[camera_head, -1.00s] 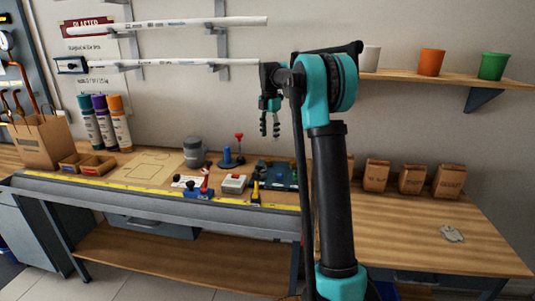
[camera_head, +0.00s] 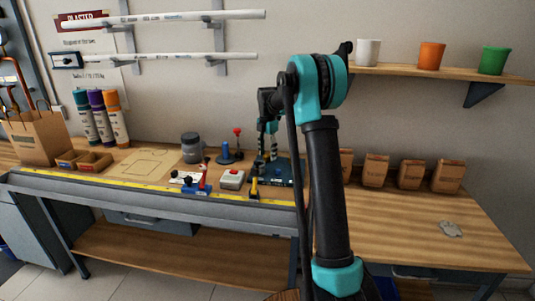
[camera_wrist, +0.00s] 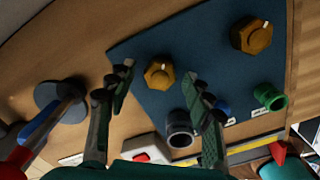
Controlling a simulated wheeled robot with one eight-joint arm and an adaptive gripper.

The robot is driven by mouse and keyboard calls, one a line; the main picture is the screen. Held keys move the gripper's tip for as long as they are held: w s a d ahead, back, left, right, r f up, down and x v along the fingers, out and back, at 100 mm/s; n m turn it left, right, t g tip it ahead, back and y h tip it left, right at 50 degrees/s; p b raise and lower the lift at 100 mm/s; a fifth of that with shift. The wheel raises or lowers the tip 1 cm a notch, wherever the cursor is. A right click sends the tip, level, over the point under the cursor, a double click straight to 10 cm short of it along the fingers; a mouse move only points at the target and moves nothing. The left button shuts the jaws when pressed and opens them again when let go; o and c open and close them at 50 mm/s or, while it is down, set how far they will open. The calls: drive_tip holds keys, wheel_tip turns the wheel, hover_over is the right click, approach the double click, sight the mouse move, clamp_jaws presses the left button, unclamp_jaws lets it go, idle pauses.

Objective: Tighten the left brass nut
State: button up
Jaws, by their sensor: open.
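The left brass nut (camera_wrist: 158,74) sits on a dark blue board (camera_wrist: 205,65), with a small white mark on its upper edge. A second brass nut (camera_wrist: 251,36) is further right on the same board. My gripper (camera_wrist: 160,84) is open, and in the wrist view its fingertips appear on either side of the left nut. No contact with the nut is visible. In the head view my gripper (camera_head: 267,150) hangs above the board (camera_head: 290,177), pointing down; the nuts cannot be made out there.
A dark open pipe end (camera_wrist: 180,130) and a green one (camera_wrist: 270,97) stand near the board's front. A joystick on a round base (camera_wrist: 60,103) is left of it. A white box with a red button (camera_head: 232,179) and a yellow tape (camera_head: 150,189) lie nearby.

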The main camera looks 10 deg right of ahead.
drive_tip(key=shift+f, duration=0.15)
drive_tip(key=shift+c, duration=0.2)
drive_tip(key=c, duration=1.1)
